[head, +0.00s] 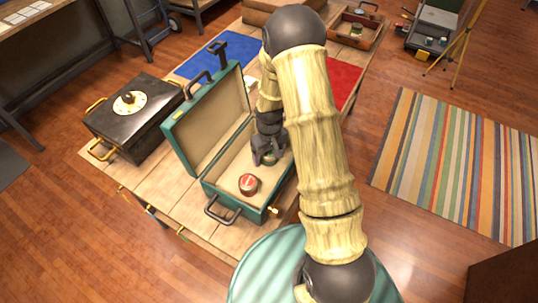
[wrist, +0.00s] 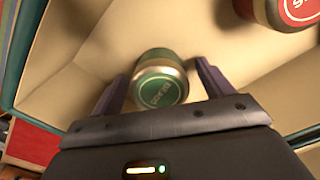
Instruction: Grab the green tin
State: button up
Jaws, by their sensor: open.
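The green tin (wrist: 158,82) stands on the cream lining inside the open green case. In the wrist view it is between the two fingers of my gripper (wrist: 160,88), which are open with a small gap on each side. In the head view the green tin (head: 268,159) is mostly hidden under my gripper (head: 268,152), which reaches down into the case. The case (head: 235,204) has its lid raised on the left.
A red tin (head: 248,184) is in the same case, nearer the front; it also shows in the wrist view (wrist: 288,10). A black box (head: 135,125) stands left of the lid. Blue (head: 203,60) and red (head: 343,82) mats lie on the table behind.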

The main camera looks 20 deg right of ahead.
jog(key=c, duration=1.1)
jog(key=shift+r, duration=0.1)
notch_tip(320, 180, up, 10)
jog(key=shift+f+b, duration=0.1)
jog(key=shift+b, duration=0.45)
